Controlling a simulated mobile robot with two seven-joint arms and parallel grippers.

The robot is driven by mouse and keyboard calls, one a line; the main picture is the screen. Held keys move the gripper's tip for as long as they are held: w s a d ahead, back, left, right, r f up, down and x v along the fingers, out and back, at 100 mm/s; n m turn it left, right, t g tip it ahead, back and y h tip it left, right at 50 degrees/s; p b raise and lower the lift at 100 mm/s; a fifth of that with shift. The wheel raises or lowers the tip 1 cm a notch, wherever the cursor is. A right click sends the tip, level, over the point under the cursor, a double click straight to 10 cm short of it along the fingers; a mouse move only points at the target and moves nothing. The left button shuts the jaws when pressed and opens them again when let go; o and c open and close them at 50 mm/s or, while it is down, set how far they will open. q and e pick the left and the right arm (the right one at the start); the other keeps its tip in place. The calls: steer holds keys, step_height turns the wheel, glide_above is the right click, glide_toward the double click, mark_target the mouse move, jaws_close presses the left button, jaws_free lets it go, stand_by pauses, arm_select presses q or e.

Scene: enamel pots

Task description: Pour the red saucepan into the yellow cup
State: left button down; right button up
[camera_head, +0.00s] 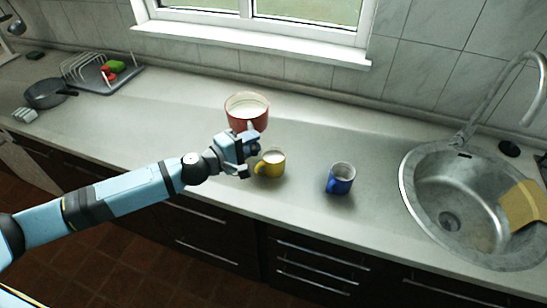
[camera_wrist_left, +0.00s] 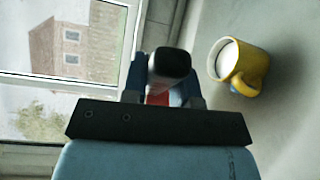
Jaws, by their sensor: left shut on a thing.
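The red saucepan (camera_head: 247,122) shows behind my left gripper in the head view, with a pale content inside. My left gripper (camera_head: 243,147) is shut on its handle; the saucepan looks about upright. The wrist view shows the handle end (camera_wrist_left: 170,68) between the fingers, with a bit of red below it, and the rest of the pan hidden. The yellow cup (camera_head: 270,166) stands upright on the counter just right of my left gripper and has pale content. It also shows at the right of the left wrist view (camera_wrist_left: 240,66). My right gripper is not in view.
A blue mug (camera_head: 341,178) stands right of the yellow cup. Farther right is a round metal sink (camera_head: 450,215) with a tap and a yellow cloth (camera_head: 515,205). A dish rack (camera_head: 95,70) and a dark pan (camera_head: 48,93) are at the left. The counter between is mostly free.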

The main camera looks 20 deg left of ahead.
arm_select(q)
steer(key=w+f+m+g+h, duration=0.1)
steer(key=w+a+f+m+g+h+b, duration=0.1)
steer(key=shift+w+h, duration=0.15)
steer(key=shift+h, duration=0.25)
steer(key=shift+w+a+f+m+g+h, duration=0.1)
steer(key=shift+w+a+m+g+h, duration=0.15)
steer(key=shift+m+g, duration=0.25)
steer(key=w+a+f+m+g+h+b, duration=0.1)
steer(key=a+m+g+h+b, duration=0.3)
steer(key=a+m+g, duration=0.4)
steer(key=a+f+g, duration=0.1)
steer(key=a+g, duration=0.1)
steer(key=g, duration=0.1)
steer(key=shift+a+f, duration=0.2)
steer(key=shift+a, duration=0.15)
steer(key=shift+d, duration=0.1)
